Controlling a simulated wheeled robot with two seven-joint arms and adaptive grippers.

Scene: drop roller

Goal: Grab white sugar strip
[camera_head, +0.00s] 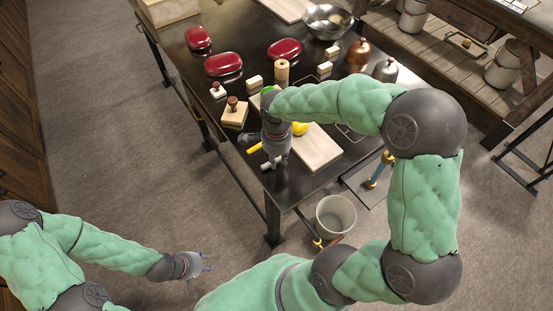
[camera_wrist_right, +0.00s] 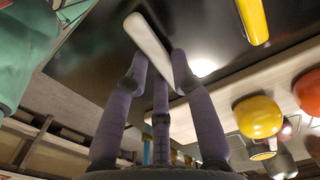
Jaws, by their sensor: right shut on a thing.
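The white sugar strip (camera_wrist_right: 148,40) is between the fingers of my right gripper (camera_wrist_right: 160,75) in the right wrist view. A small white end of it (camera_head: 267,164) shows below my right gripper (camera_head: 274,155) in the head view, near the table's front edge. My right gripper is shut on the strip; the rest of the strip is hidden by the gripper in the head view. I cannot tell whether the strip touches the table. My left gripper (camera_head: 207,262) is open and empty, away from the table at lower left.
A yellow strip (camera_head: 254,148) lies beside my right gripper on the dark table (camera_head: 245,178). A pale board (camera_head: 318,150) and a yellow round thing (camera_head: 300,128) are to its right. Red lidded dishes (camera_head: 223,64) stand farther back. A bucket (camera_head: 336,215) is on the floor.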

